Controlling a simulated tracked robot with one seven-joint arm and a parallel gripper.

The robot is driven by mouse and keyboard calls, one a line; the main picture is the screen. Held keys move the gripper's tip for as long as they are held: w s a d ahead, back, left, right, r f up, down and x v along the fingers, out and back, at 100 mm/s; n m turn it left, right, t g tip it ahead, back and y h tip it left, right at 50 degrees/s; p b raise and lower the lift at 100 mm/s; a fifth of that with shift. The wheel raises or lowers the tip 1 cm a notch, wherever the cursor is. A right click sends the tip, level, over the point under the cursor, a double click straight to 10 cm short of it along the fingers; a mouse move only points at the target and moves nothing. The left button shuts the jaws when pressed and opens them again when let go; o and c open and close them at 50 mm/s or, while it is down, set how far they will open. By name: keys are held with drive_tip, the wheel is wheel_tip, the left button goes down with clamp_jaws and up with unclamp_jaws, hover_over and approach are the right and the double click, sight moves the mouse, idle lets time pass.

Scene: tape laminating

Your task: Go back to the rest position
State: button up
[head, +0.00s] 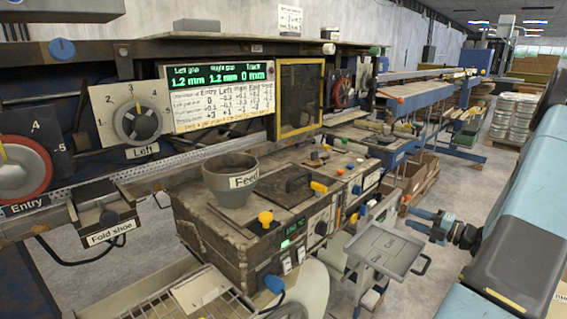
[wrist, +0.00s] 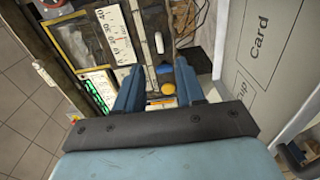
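My gripper (head: 432,225) is at the right in the head view, out in the air beside the tape machine. It is apart from the small grey tray (head: 385,252) marked "Cup" and "Card", which lies to its left and lower. In the wrist view the two blue fingers of my gripper (wrist: 158,82) stand apart with nothing held between them. Past the fingertips the machine's front shows, with a white scale (wrist: 118,35) and a yellow knob (wrist: 168,89). The tray (wrist: 262,90) shows at the right there.
The machine holds a feed cup (head: 231,180), a display board (head: 222,92), a yellow-framed window (head: 300,97) and a left dial (head: 138,120). A wire rack (head: 190,300) is at the front. Open floor (head: 465,180) lies beyond my gripper.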

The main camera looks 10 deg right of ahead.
drive_tip(key=s+a+r+n+g+h, duration=0.1)
drive_tip(key=s+a+r+n+g, duration=0.1)
drive_tip(key=a+r+n+g, duration=0.4)
drive_tip(key=s+a+r+n+g, duration=0.2)
drive_tip(key=s+a+r+n, duration=0.1)
drive_tip(key=a+n, duration=0.6)
drive_tip(key=s+a+r+n+g+h, duration=0.1)
drive_tip(key=s+a+r+n+g, duration=0.1)
drive_tip(key=a+r+n+g, duration=0.4)
drive_tip(key=s+a+r+n+t+h, duration=0.3)
drive_tip(key=s+n, duration=0.5)
drive_tip(key=n, duration=0.4)
drive_tip(key=s+a+r+n+t+h, duration=0.2)
drive_tip(key=s+a+r+n+h, duration=0.3)
drive_tip(key=s+n, duration=0.4)
drive_tip(key=r+n+h, duration=0.1)
drive_tip(key=n, duration=0.3)
drive_tip(key=shift+s+r+t, duration=0.2)
drive_tip(key=shift+t, duration=0.2)
